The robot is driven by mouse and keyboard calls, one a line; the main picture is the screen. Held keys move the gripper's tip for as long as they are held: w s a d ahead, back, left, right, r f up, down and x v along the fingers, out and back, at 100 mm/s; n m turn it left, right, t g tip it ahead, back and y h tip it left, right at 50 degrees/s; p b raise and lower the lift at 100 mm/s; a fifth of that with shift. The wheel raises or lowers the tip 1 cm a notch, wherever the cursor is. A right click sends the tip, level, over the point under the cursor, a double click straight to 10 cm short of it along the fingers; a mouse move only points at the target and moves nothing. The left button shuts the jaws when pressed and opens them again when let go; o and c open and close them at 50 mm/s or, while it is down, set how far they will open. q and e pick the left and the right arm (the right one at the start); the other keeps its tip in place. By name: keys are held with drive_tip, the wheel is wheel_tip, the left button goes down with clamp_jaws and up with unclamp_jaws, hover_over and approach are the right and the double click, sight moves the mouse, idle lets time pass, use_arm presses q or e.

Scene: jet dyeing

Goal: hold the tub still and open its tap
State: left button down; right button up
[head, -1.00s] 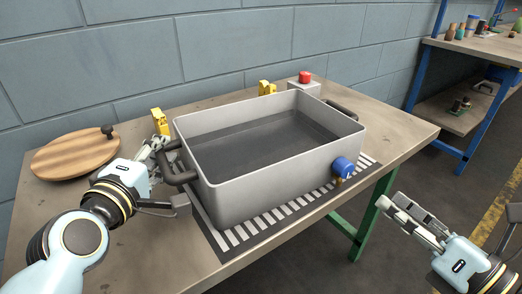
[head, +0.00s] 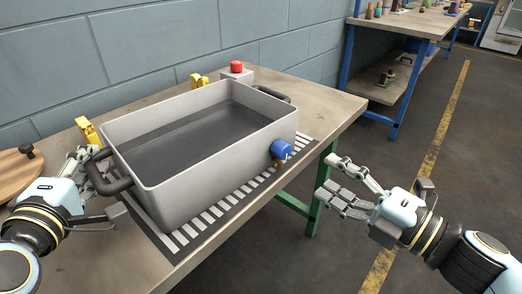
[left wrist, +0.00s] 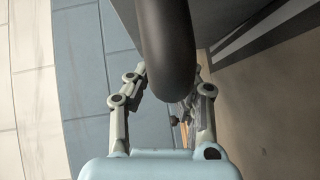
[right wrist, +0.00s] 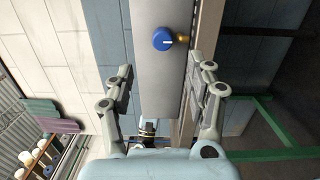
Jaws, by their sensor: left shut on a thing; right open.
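A grey rectangular tub (head: 215,155) stands on the bench, with dark liquid or a dark floor inside.
A striped black-and-white mat (head: 212,217) lies under the tub on the bench (head: 330,98). Yellow clamps (head: 88,131), a red button box (head: 237,70) and a round wooden lid (head: 15,170) are around it. Open floor lies right of the bench.

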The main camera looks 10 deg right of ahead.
sight(286, 153)
drive_tip(key=w+a+m, duration=0.2)
drive_tip(key=w+m, duration=0.1)
drive_tip(key=m, duration=0.2)
drive_tip(key=w+a+m, duration=0.1)
drive_tip(key=w+m, duration=0.2)
drive_tip(key=m, duration=0.2)
drive_tip(key=w+a+m, duration=0.2)
drive_tip(key=w+m, duration=0.1)
drive_tip(key=m, duration=0.3)
drive_tip(key=shift+a+f, duration=0.1)
drive_tip(key=shift+a, duration=0.2)
clamp_jaws()
